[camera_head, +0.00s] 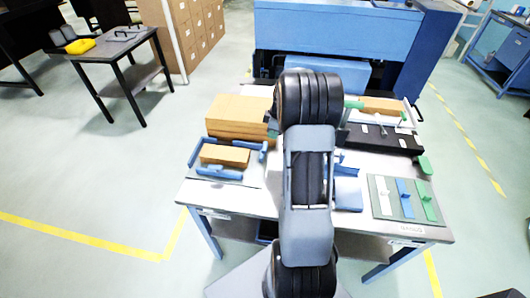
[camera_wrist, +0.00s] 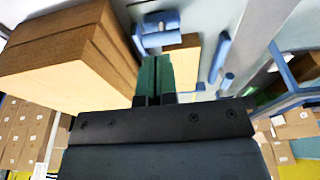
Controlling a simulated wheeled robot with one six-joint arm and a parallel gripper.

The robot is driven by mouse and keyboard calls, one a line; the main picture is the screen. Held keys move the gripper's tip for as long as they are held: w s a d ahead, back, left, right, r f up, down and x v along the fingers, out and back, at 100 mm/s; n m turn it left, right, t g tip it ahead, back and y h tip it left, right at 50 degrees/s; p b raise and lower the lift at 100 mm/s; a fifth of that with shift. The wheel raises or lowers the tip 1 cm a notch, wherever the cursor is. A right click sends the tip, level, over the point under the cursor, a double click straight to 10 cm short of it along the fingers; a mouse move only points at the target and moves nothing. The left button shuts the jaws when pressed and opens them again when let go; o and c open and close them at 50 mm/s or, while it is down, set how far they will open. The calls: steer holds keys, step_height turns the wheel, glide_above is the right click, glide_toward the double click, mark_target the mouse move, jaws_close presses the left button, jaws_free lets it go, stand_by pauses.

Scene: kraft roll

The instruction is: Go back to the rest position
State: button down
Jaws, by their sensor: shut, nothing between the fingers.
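My gripper (camera_wrist: 154,78) shows in the wrist view with its two green fingers together and nothing between them. In the head view my arm rises over the middle of the work table (camera_head: 270,205) and hides the gripper. In the wrist view the fingers point toward the blue corner fixture (camera_wrist: 160,38) with a kraft block (camera_wrist: 182,58) in it. A large kraft stack (camera_wrist: 60,60) fills the left of that view. In the head view the stack (camera_head: 238,112) stands left of my arm, with the fixture and its block (camera_head: 224,155) in front of it.
A mat (camera_head: 380,208) with white, blue and green tools lies at the table's right front. A black device (camera_head: 385,140) with a kraft piece stands behind it. A large blue machine (camera_head: 335,30) stands beyond the table. A side table (camera_head: 110,45) is far left. Open floor lies left.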

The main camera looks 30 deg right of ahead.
stand_by(0.3)
steer(key=s+a+r+m+t, duration=0.1)
steer(key=s+a+r+m, duration=0.3)
steer(key=s+a, duration=0.5)
steer(key=s+a+r+m+t+h, duration=0.1)
steer(key=s+a+r+m, duration=0.4)
steer(key=a, duration=0.9)
steer(key=s+r, duration=0.3)
steer(key=shift+s+a+h, duration=0.3)
steer(key=shift+s, duration=0.05)
